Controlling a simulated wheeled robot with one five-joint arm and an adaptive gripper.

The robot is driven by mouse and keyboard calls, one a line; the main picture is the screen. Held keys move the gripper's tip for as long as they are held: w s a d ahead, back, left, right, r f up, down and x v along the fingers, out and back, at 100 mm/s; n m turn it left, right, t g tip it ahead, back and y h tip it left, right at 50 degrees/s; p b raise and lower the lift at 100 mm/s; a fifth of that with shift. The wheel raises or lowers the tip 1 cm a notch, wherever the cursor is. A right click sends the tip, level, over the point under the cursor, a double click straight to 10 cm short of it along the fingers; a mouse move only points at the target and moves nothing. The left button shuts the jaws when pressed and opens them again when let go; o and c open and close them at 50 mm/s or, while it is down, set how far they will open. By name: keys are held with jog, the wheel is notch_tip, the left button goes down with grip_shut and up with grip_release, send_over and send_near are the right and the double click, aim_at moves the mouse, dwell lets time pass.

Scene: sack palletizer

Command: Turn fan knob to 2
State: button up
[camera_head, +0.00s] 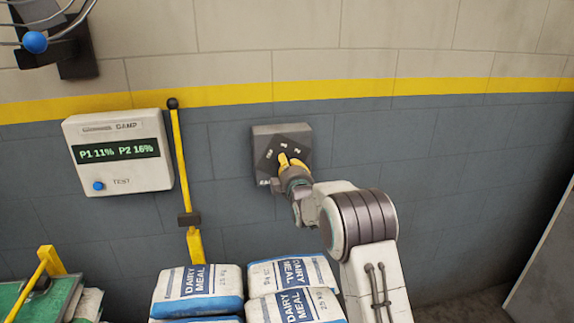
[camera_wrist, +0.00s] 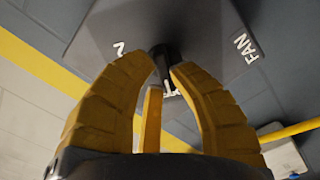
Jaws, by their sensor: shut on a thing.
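The fan knob's grey wall box (camera_head: 290,137) is mounted on the wall in the middle of the head view. In the wrist view its plate (camera_wrist: 205,25) shows the words FAN and a mark 2. My gripper (camera_head: 287,161) is at the front of the box, its yellow fingers shut on the dark knob (camera_wrist: 161,54). In the wrist view the fingertips stand on both sides of the knob. The knob's pointer and its setting are mostly hidden by the fingers, so I cannot tell the setting.
A white gauge panel (camera_head: 118,152) reads P1 11% P2 16% and has a blue TEST button. A yellow lever bar (camera_head: 183,170) stands right of it. Stacked dairy meal sacks (camera_head: 197,290) lie below the box. A fan with a blue hub (camera_head: 35,42) is top left.

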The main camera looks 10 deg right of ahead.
grip_shut()
jog(key=shift+f+b, duration=0.1)
jog(key=shift+b, duration=0.3)
jog(key=m+b, duration=2)
jog(key=m, duration=0.3)
jog(key=shift+f+m, duration=0.1)
jog(key=shift+m, duration=0.3)
jog(key=o, duration=0.7)
grip_release()
jog(key=shift+f, duration=0.2)
jog(key=shift+o, duration=0.2)
jog(key=shift+s, duration=0.15)
